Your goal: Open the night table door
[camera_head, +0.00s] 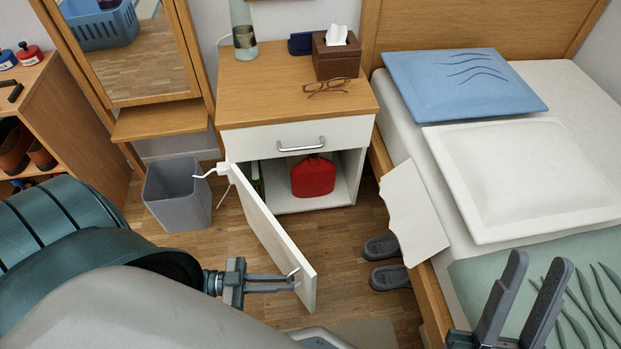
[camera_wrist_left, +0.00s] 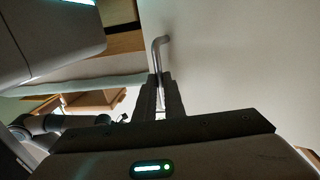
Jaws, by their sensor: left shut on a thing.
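The night table (camera_head: 240,87) has a wooden top, a white drawer and a lower compartment. Its white door (camera_head: 268,228) is swung outward, so the compartment is exposed. My left gripper (camera_head: 293,279) is at the door's free edge, shut on the metal door handle. In the left wrist view the bent handle (camera_wrist_left: 159,43) rises from between the two fingers (camera_wrist_left: 160,92) against the pale door panel (camera_wrist_left: 240,60). My right gripper (camera_head: 537,264) is over the bed at the lower right, its fingers apart with nothing between them.
A grey bin (camera_head: 178,195) stands left of the door, near a mirror (camera_head: 135,50). Grey slippers (camera_head: 385,262) lie on the floor between the door and the bed (camera_head: 590,100). Glasses and a tissue box (camera_head: 336,58) stand on top.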

